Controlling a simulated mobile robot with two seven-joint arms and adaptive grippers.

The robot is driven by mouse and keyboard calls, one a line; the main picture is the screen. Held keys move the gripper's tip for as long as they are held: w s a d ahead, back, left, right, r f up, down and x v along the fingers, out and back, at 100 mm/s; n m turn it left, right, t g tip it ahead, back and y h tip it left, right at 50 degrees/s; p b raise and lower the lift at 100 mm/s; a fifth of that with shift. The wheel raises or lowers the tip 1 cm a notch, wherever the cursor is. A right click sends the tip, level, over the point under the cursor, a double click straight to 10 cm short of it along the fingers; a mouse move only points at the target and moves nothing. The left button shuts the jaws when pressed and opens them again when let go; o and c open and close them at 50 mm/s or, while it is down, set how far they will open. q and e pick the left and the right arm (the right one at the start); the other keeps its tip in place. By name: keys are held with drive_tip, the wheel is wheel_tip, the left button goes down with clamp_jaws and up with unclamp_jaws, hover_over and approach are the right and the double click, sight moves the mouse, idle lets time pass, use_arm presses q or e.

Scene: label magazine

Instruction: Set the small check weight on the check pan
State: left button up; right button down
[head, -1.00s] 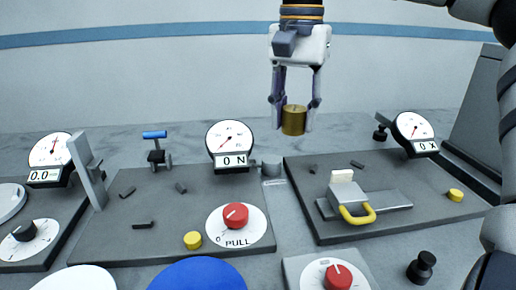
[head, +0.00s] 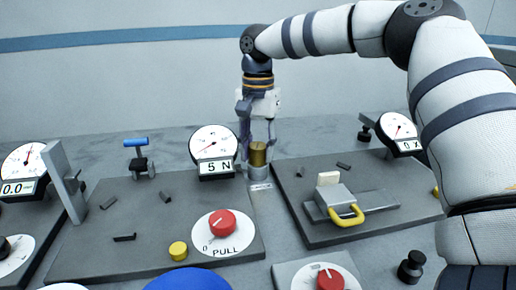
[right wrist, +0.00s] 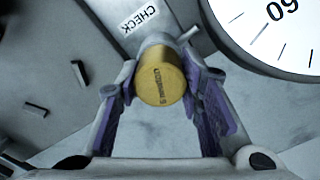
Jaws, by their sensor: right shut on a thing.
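The small check weight (head: 258,157) is a brass cylinder. My right gripper (head: 258,150) is shut around its sides, pointing down. The weight is upright on or right at the top of the check pan (head: 259,173), a small grey round post between the two dark panels. In the right wrist view the weight (right wrist: 161,86) sits between the purple-padded fingers, with the pan mostly hidden behind it and the CHECK label (right wrist: 140,18) beyond. My left gripper is not in view.
A dial gauge (head: 213,146) reading 5 N stands close to the left of my right gripper. A yellow-handled slide (head: 340,207) is on the right panel. A red PULL knob (head: 222,223) and a blue-topped lever (head: 136,143) are on the left panel.

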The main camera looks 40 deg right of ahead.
sight(258, 145)
drive_tip(key=c, duration=1.4)
unclamp_jaws()
drive_tip(key=shift+f, duration=0.15)
wheel_tip(258, 145, up, 12)
drive_tip(key=b, duration=0.1)
